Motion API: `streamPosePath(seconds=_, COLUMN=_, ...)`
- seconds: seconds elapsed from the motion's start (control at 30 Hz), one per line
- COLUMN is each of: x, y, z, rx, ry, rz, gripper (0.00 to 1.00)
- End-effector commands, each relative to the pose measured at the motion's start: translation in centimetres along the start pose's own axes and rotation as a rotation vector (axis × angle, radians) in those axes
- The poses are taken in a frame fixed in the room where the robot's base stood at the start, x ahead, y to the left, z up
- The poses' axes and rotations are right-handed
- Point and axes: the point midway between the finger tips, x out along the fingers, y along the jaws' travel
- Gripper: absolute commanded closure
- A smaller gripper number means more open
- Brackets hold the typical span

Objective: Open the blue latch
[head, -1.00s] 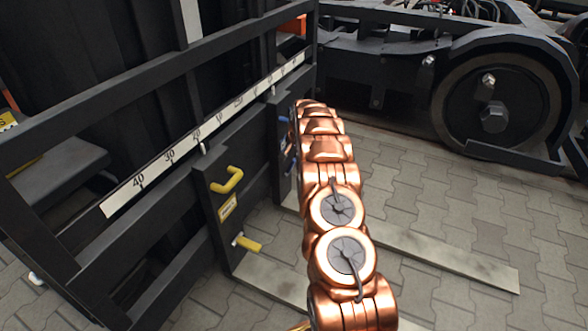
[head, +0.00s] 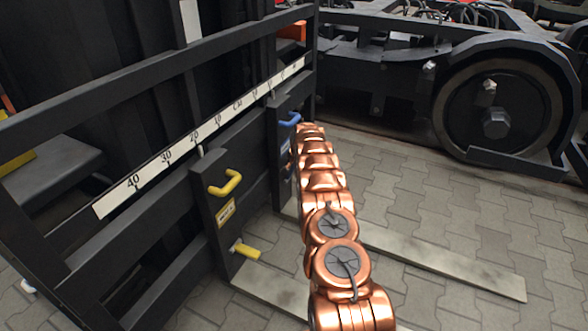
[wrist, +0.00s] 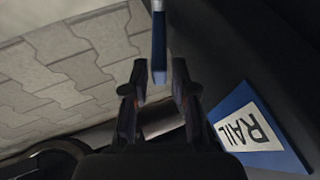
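In the wrist view a narrow blue bar (wrist: 159,42), which looks like the blue latch, comes in from the top edge. Its end lies between the tips of my gripper (wrist: 159,72). The two dark fingers are apart, with a gap on each side of the bar, and touch is not visible. In the head view a blue handle (head: 290,120) sticks out from the far upright of the dark frame. The lower part of that upright is partly behind my copper arm, which also hides my gripper there.
A blue-edged RAIL label (wrist: 245,130) is right of my fingers. The nearer upright carries a yellow handle (head: 225,184) and a lower yellow latch (head: 246,251). Flat fork bars (head: 450,262) lie low over the paving. A large bogie wheel (head: 497,115) stands at the back right.

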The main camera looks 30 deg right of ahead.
Motion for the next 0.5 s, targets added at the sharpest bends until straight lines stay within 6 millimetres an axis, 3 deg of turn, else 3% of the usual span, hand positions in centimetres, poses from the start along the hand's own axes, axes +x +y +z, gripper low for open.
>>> streamPosePath(seconds=0.5, x=2.0, y=0.1, z=0.1, rx=0.001, ry=-0.001, rz=0.001, gripper=0.73)
